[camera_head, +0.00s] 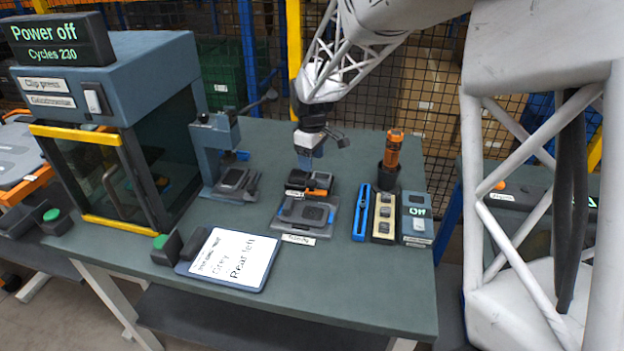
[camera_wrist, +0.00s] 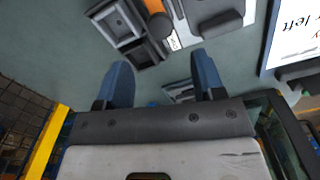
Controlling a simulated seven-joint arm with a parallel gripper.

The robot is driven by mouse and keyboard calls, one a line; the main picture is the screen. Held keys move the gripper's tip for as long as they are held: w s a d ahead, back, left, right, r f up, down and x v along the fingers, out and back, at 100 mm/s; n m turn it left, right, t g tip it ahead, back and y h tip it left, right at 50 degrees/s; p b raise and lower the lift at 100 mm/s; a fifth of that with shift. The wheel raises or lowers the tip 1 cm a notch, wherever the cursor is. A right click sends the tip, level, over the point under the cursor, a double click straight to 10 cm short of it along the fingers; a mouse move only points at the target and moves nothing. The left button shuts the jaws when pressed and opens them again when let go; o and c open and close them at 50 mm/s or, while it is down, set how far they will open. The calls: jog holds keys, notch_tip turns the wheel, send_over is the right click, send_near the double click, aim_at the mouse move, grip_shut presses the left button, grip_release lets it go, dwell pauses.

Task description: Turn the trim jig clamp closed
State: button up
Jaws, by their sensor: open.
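The trim jig (camera_head: 283,224) appears to be the grey plate with a dark part on it near the middle of the bench, with a small label at its front. Behind it stands a black block with an orange bar (camera_head: 318,191), seemingly the clamp; I cannot tell its exact position. In the wrist view the orange bar (camera_wrist: 155,8) is at the top edge, beside the jig plate (camera_wrist: 189,33), and partly cut off. My gripper (camera_head: 311,153) hangs above and behind the black block, apart from it. In the wrist view my gripper (camera_wrist: 163,80) is open, with two blue fingers apart and nothing held.
A blue-grey press cabinet (camera_head: 160,60) stands at left, its display reading "Power off". A small lever press (camera_head: 212,150) is behind. A clipboard (camera_head: 232,259) lies at the front edge. An orange-handled tool (camera_head: 394,150) and slim boxes (camera_head: 384,215) stand at right. Front right is clear.

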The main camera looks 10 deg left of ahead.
aim_at(312, 182)
jog(key=shift+f, duration=0.1)
jog(key=shift+f, duration=3.8)
jog(key=shift+c, duration=0.2)
jog(key=c, duration=0.9)
